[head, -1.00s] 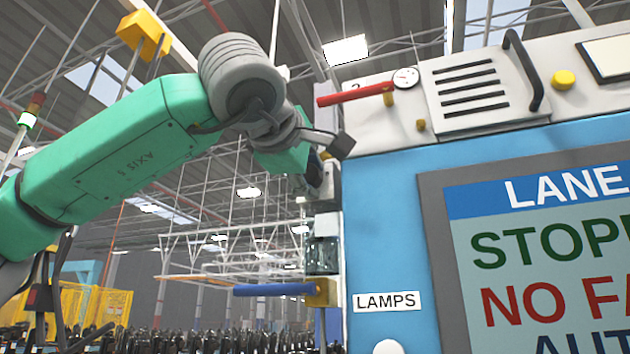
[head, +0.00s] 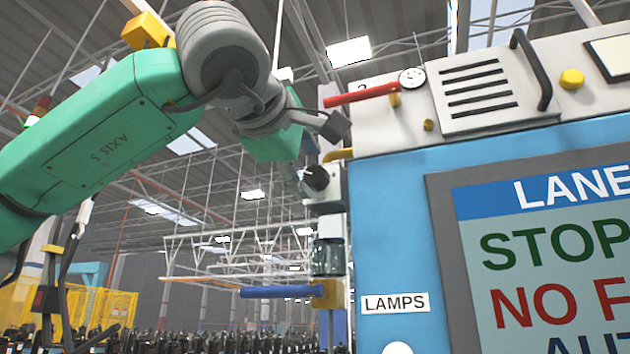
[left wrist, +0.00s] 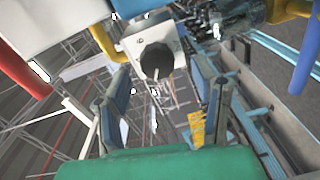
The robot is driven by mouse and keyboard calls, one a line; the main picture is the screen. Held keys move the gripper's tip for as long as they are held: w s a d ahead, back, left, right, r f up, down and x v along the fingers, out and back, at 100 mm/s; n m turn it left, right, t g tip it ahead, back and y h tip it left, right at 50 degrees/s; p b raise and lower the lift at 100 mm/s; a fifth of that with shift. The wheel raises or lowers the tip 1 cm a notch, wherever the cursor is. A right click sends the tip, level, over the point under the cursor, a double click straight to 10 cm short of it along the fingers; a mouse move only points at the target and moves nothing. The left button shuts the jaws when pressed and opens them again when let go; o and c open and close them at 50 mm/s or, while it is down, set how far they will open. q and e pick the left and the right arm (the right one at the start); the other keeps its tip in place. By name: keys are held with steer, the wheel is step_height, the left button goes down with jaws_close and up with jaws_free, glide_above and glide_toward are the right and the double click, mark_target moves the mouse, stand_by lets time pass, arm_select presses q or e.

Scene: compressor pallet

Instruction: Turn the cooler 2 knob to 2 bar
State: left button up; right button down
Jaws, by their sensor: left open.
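A black round knob (head: 316,177) with a pale pointer mark sits on a light grey block at the left edge of the blue cabinet. In the left wrist view the knob (left wrist: 157,62) faces me, its pale mark pointing down in the picture. My left gripper (left wrist: 160,78) is open, its two fingers on either side of the knob's line and no contact visible. In the head view the left gripper (head: 292,176) is just left of the knob, its fingers partly hidden. A "2" label (head: 362,86) is partly covered by a red handle. My right gripper is not in view.
The red handle (head: 360,94) and a dial gauge (head: 412,78) are above the knob. A yellow pipe (head: 338,154) runs close to it. Below are a glass bowl (head: 328,257) and a blue handle (head: 283,291). The cabinet (head: 390,230) closes off the right; left of the knob is open.

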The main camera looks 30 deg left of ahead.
arm_select(q)
steer(key=v, duration=0.8)
steer(key=shift+s+a, duration=0.1)
